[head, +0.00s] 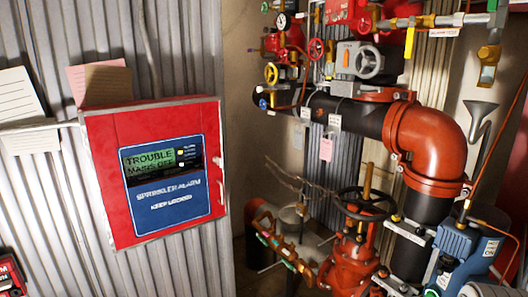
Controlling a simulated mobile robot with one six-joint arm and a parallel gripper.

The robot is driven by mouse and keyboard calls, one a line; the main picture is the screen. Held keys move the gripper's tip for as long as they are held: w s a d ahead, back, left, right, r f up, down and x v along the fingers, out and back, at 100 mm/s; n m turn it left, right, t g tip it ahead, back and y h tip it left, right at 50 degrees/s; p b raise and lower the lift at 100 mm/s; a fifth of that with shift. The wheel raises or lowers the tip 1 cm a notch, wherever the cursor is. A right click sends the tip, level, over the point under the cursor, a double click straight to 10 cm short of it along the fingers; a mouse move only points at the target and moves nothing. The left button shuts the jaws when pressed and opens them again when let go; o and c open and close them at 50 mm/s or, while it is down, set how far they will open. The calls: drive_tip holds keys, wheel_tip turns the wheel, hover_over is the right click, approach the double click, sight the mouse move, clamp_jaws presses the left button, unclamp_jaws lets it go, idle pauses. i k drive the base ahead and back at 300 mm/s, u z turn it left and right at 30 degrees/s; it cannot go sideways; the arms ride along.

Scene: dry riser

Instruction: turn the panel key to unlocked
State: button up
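The red alarm panel (105,150) hangs on the corrugated metal wall at the left, with its door shut. Its green display (150,160) reads "TROUBLE" with a second line that looks like "MAINS OFF". The blue plate below it (170,200) reads "SPRINKLER ALARM KEEP LOCKED". A small pale fitting (218,161) sits at the door's right edge; I cannot tell whether it is the key or lock, nor how it is turned. My gripper is not in view.
Paper notes (98,82) are fixed above the panel. To the right stand a black pipe (350,116) with a red elbow (430,140), a black handwheel (366,204), several valves and a blue box (465,255). A red box (10,277) shows at the lower left.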

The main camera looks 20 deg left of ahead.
sight(219, 160)
drive_tip(key=u, duration=0.35)
drive_tip(key=i, duration=1.1)
drive_tip(key=u, duration=0.3)
drive_tip(key=k, duration=0.8)
drive_tip(key=u, duration=0.2)
drive_tip(key=i, duration=0.8)
drive_tip(key=z, duration=0.1)
